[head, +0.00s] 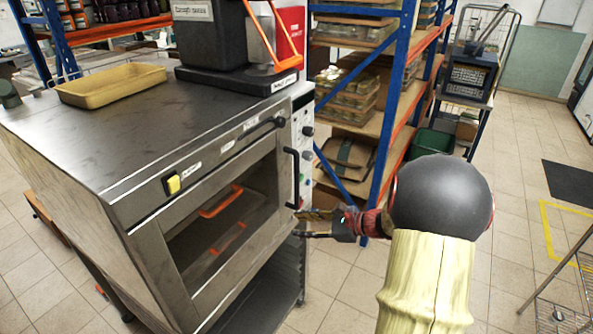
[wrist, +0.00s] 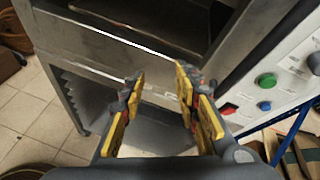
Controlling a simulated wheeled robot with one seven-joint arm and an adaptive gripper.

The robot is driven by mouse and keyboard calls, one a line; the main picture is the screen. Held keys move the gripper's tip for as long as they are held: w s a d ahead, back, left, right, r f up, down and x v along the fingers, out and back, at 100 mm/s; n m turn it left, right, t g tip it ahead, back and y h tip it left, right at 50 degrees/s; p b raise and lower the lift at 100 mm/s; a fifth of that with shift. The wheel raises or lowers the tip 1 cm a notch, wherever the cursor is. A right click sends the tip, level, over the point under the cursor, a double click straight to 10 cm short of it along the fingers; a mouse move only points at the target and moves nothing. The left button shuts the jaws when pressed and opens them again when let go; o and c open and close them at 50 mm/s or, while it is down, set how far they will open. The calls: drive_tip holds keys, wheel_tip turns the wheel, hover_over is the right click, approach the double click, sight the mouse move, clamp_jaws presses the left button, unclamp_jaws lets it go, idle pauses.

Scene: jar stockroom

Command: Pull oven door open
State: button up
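The steel oven (head: 110,120) stands at the left in the head view. Its door (head: 150,245) has a dark window and looks shut. Orange-handled items show behind the glass. A black vertical handle (head: 291,178) is at the door's right edge, beside the control panel. My gripper (head: 303,225) is low at the door's lower right corner, just below the handle. In the wrist view my gripper (wrist: 160,85) is open, with yellow-padded fingers apart and nothing held between them. There the lower door edge and panel buttons show, but I cannot make out the handle.
A yellow tray (head: 112,84) and a black appliance (head: 222,35) sit on the oven top. A blue-and-orange shelf rack (head: 395,100) stands behind my arm. An open rack stand (head: 265,300) is under the oven. The tiled floor at right is mostly free.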

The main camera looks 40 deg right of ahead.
drive_tip(key=w+d+r+m+t+h, duration=0.3)
drive_tip(key=w+d+r+m+t, duration=0.3)
drive_tip(key=d+r+m, duration=0.3)
drive_tip(key=w+n+b, duration=0.1)
drive_tip(key=w, duration=0.6)
drive_tip(key=shift+w+a+r, duration=0.25)
drive_tip(key=shift+w, duration=0.05)
drive_tip(key=c, duration=0.8)
clamp_jaws()
